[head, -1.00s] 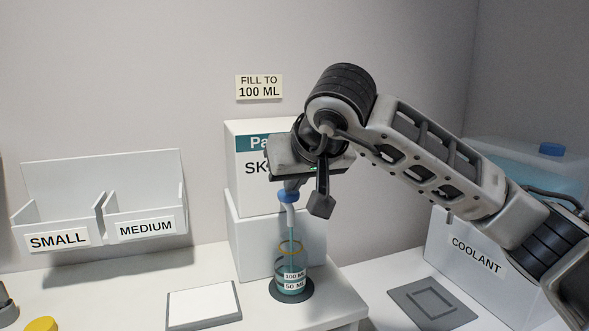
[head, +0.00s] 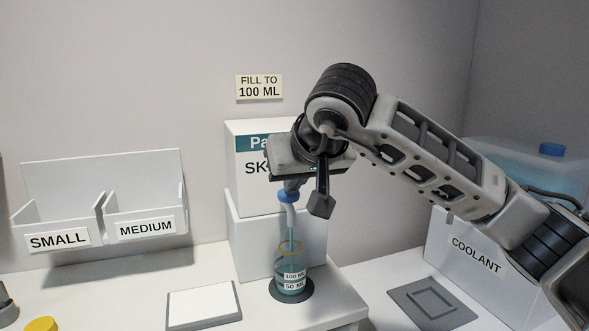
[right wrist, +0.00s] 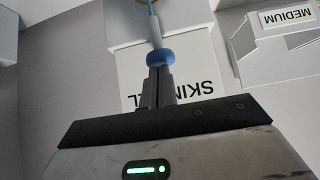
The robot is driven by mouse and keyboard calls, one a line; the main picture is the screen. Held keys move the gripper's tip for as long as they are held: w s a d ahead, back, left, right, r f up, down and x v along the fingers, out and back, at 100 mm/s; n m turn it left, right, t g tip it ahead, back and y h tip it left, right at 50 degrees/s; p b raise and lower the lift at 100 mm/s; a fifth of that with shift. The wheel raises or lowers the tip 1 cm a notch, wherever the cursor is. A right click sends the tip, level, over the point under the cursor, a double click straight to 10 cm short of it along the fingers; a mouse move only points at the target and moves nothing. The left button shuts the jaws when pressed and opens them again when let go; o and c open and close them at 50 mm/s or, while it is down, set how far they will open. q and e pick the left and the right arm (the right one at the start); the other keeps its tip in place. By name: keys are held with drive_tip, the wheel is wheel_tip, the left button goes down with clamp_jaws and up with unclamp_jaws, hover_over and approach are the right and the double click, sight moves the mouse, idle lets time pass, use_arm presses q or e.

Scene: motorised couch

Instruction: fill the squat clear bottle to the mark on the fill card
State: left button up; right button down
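The squat clear bottle (head: 281,263) stands upright on a dark round pad (head: 301,295), marked 100 ML and 50 ML. Teal liquid is in it, but I cannot read the exact level. A thin teal stream runs down into its mouth from the pale nozzle (head: 290,214) with a blue collar (head: 288,196). My right gripper (head: 292,184) is above the bottle, its fingers shut on the nozzle. In the right wrist view the fingers (right wrist: 158,88) meet just behind the blue collar (right wrist: 160,57). The fill card (head: 259,88) on the wall reads FILL TO 100 ML. My left gripper is not in view.
A COOLANT container (head: 440,256) with a blue-capped tank stands right, beside a grey square plate (head: 433,304). SMALL and MEDIUM bins (head: 100,175) are at left. A white flat pad (head: 203,304) lies left of the bottle. A yellow cap (head: 41,324) is at bottom left.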

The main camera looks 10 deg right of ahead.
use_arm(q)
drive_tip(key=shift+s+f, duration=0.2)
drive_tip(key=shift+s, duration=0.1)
use_arm(e)
drive_tip(key=shift+s+f, duration=0.1)
drive_tip(key=shift+f, duration=0.35)
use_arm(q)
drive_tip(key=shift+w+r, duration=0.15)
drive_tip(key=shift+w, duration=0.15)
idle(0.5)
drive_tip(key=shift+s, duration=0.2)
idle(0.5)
use_arm(e)
drive_tip(key=shift+r, duration=0.15)
use_arm(q)
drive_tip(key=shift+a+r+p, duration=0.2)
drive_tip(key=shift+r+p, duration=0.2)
drive_tip(key=shift+p, duration=0.6)
use_arm(e)
drive_tip(key=s+r, duration=0.7)
drive_tip(key=r, duration=0.4)
drive_tip(key=shift+d+r, duration=0.3)
drive_tip(key=shift+d, duration=0.15)
